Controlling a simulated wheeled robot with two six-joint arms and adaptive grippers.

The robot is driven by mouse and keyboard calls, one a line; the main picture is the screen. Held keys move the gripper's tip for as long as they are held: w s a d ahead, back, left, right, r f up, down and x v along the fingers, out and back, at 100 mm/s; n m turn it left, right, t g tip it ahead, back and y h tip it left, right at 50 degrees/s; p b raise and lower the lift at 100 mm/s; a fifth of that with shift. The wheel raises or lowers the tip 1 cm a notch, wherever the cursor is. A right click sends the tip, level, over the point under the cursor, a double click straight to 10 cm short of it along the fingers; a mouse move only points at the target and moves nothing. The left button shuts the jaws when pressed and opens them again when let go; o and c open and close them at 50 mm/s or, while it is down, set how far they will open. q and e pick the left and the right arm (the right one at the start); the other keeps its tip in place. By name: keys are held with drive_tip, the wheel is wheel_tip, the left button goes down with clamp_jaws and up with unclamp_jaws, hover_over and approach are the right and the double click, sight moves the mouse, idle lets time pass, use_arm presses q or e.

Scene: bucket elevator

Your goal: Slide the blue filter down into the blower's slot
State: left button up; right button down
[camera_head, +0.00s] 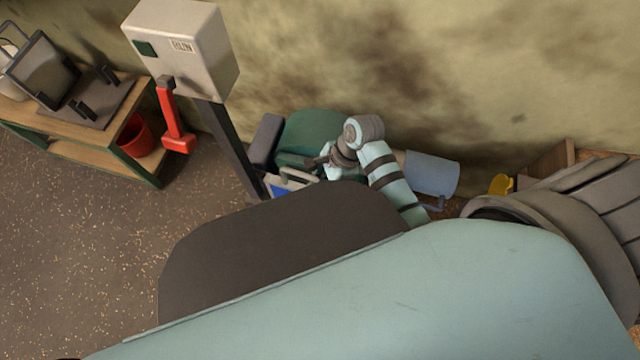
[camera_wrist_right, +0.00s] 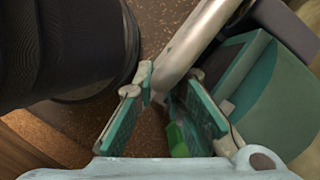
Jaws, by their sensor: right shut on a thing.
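The blue filter (camera_head: 281,191) shows low in the head view as a small blue panel with a pale frame and a pale handle (camera_head: 297,175). Its lower part is hidden behind a large dark shape in front. The green blower (camera_head: 318,127) stands just behind it, against the wall; I cannot tell whether the filter is inside the slot. My right gripper (camera_head: 322,162) is at the handle. In the right wrist view, its teal-padded fingers (camera_wrist_right: 157,84) close at their tips on a pale round bar (camera_wrist_right: 195,42), the handle. My left gripper is not in view.
A grey control box (camera_head: 182,45) with a red lever (camera_head: 175,120) stands on a post left of the blower. A wooden bench (camera_head: 60,123) and red bucket (camera_head: 136,135) are farther left. A dark ribbed cylinder (camera_wrist_right: 60,45) is close to the gripper. Speckled floor at left is clear.

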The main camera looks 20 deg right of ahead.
drive_tip(key=shift+w, duration=0.1)
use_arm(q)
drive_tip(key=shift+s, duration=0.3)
use_arm(e)
drive_tip(key=shift+a+r+n, duration=0.1)
drive_tip(key=shift+n, duration=0.3)
drive_tip(key=shift+w, duration=0.25)
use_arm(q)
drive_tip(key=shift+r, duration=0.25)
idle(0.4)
